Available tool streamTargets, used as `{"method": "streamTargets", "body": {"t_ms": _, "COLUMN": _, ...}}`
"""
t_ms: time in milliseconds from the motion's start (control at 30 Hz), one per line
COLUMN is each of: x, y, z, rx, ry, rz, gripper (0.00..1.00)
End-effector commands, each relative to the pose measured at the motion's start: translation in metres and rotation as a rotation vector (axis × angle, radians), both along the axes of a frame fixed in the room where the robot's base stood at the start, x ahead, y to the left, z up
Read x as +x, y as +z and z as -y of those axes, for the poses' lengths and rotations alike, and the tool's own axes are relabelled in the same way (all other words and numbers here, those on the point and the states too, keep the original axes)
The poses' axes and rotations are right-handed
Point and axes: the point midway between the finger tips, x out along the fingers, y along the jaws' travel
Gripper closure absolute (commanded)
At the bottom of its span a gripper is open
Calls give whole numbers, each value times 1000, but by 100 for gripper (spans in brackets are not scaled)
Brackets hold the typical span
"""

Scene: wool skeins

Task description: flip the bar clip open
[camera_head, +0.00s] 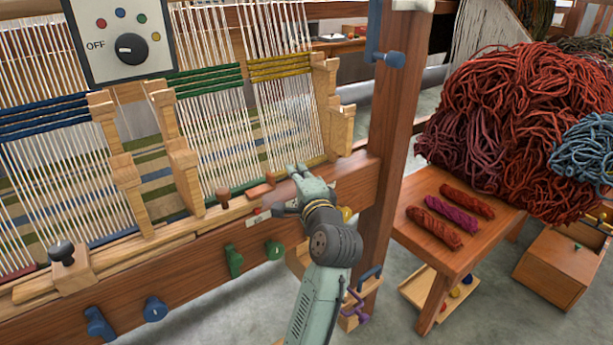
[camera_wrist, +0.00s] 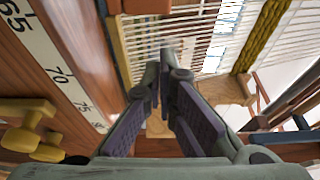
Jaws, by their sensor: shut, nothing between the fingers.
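My gripper (camera_head: 297,172) is at the right end of the loom's front beam, by the yellow-banded warp panel. In the wrist view its fingertips (camera_wrist: 165,68) are together, with nothing between them. A small reddish-brown wooden piece (camera_head: 260,190) lies on the beam's ledge just left of the fingers; it looks like the bar clip, but I cannot be sure. A brown piece at the top edge of the wrist view (camera_wrist: 146,6) seems to be the same one, apart from the fingertips. Whether it is open or shut I cannot tell.
The loom's upright post (camera_head: 393,110) stands just right of my gripper. Green knobs (camera_head: 274,250) and blue knobs (camera_head: 155,309) stick out below the beam. A white ruler strip (camera_wrist: 62,70) runs along it. A side table (camera_head: 440,190) with yarn is at right.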

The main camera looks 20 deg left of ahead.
Motion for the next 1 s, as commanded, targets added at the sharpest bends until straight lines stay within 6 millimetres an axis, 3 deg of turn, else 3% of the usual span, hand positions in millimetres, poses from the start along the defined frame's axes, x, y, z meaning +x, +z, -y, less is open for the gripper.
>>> {"method": "streamTargets", "body": {"t_ms": 100, "x": -15, "y": 0, "z": -12, "rx": -4, "ry": 5, "rz": -1, "gripper": 100}}
{"method": "streamTargets", "body": {"t_ms": 267, "x": -23, "y": 0, "z": -17, "rx": -1, "ry": 3, "rz": 0, "gripper": 100}}
{"method": "streamTargets", "body": {"t_ms": 1000, "x": -26, "y": 3, "z": -18, "rx": -36, "ry": 1, "rz": 44, "gripper": 100}}
